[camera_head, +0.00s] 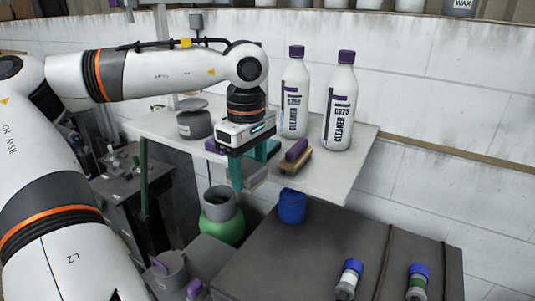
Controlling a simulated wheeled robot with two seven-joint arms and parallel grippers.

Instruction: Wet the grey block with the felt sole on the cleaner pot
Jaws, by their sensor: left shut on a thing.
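My left gripper (250,166) has teal fingers and points down over the front edge of the white shelf. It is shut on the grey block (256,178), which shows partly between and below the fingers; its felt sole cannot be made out. A dark grey pot (195,125) with a dished top stands on the shelf to the left of the gripper and apart from it. It looks like the cleaner pot, but no label is readable. My right gripper is not in view.
Two white cleaner bottles (339,105) with purple caps stand behind the gripper. A purple-handled brush (295,156) lies on the white shelf (335,180) at its right. Below are a blue cup (292,206), a green-based pot (222,228) and blue-capped bottles (348,280).

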